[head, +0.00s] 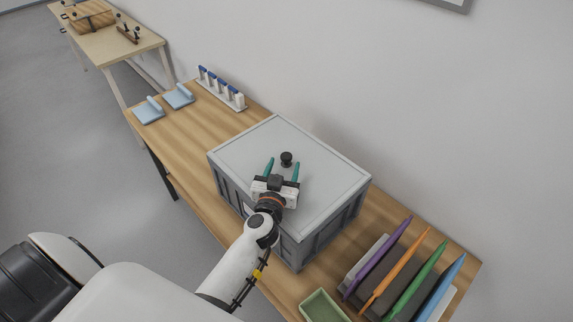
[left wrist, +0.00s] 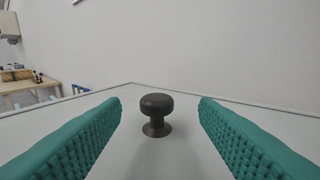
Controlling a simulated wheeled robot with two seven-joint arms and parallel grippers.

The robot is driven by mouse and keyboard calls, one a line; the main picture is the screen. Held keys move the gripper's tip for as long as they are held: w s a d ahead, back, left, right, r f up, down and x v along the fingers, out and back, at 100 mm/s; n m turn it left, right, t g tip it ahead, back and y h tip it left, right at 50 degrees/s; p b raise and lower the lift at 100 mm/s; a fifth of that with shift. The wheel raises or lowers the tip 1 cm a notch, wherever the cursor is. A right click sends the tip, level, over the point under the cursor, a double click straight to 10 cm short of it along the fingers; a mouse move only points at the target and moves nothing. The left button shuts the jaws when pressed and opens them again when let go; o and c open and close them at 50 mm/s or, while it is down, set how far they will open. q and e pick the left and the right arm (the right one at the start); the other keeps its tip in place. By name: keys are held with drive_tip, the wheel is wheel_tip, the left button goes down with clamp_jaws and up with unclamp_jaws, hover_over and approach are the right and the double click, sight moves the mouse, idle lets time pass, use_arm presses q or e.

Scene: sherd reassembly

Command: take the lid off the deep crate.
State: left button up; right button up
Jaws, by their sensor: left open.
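The deep crate (head: 328,224) is a grey ribbed box standing on the wooden table. Its flat light-grey lid (head: 250,145) lies on top and covers the opening, so the inside is hidden. A black round knob (head: 286,159) stands up from the lid; it also shows in the left wrist view (left wrist: 156,114). My left gripper (head: 282,168) is over the lid with its teal fingers open and pointing at the knob. In the left wrist view the knob stands between the lines of the two fingers (left wrist: 160,125), with clear space on both sides. My right gripper is not in view.
A rack of purple, orange, green and blue upright pieces (head: 405,270) stands right of the crate, beside a green tray (head: 325,307). Blue holders (head: 150,110) and a white rack with blue-topped items (head: 222,90) are at the table's far left. A wall runs behind.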

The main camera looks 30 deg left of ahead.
sight(285, 160)
use_arm(q)
drive_tip(key=x, duration=0.5)
drive_tip(key=shift+w+a, duration=0.15)
drive_tip(key=c, duration=0.3)
drive_tip(key=shift+r, duration=0.1)
clamp_jaws()
